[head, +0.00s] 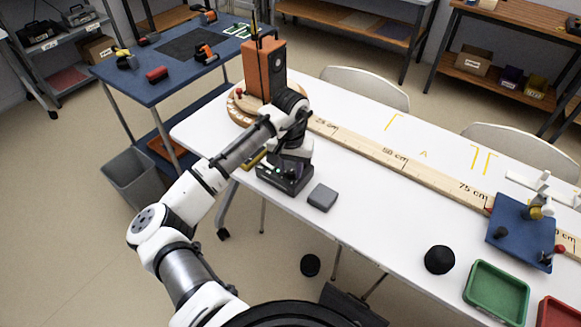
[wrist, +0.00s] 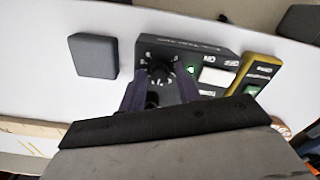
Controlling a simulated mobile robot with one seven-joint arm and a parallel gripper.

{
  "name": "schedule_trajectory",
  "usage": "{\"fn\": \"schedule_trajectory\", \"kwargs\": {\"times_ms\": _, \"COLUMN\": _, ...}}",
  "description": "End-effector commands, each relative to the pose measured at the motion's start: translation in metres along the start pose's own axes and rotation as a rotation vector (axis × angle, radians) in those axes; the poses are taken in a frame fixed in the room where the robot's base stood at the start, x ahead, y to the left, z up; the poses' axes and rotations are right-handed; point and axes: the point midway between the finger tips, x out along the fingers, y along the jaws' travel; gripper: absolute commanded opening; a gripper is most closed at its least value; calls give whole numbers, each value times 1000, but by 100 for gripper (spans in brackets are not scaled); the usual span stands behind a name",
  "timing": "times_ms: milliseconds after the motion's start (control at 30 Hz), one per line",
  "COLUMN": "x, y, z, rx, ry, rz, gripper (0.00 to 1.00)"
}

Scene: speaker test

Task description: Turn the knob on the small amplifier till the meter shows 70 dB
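The small black amplifier (head: 283,181) sits on the white table, below my gripper in the head view. In the wrist view the amplifier (wrist: 205,48) has a round black knob (wrist: 159,70) with white dial marks, a green light and white labels. My gripper (wrist: 160,82) points down at it, with one dark finger on each side of the knob. The fingers are apart, with gaps seeming to show between them and the knob; contact is not clear. A yellow-edged meter (wrist: 254,76) with a green display lies beside the amplifier; its reading is too small to make out.
A grey block (head: 322,197) lies close beside the amplifier. An orange speaker (head: 264,68) stands on a round wooden base behind my gripper. A long wooden ruler (head: 395,159) crosses the table. A blue board (head: 515,245) and green tray (head: 496,292) are at right.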

Motion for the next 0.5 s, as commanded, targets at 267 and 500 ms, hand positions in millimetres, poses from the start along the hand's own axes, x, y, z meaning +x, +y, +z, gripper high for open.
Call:
{"fn": "schedule_trajectory", "kwargs": {"times_ms": 267, "x": 0, "y": 0, "z": 0, "rx": 0, "ry": 0, "rz": 0, "gripper": 0}}
{"fn": "schedule_trajectory", "kwargs": {"times_ms": 500, "x": -1, "y": 2, "z": 0, "rx": 90, "ry": -1, "rz": 4, "gripper": 0}}
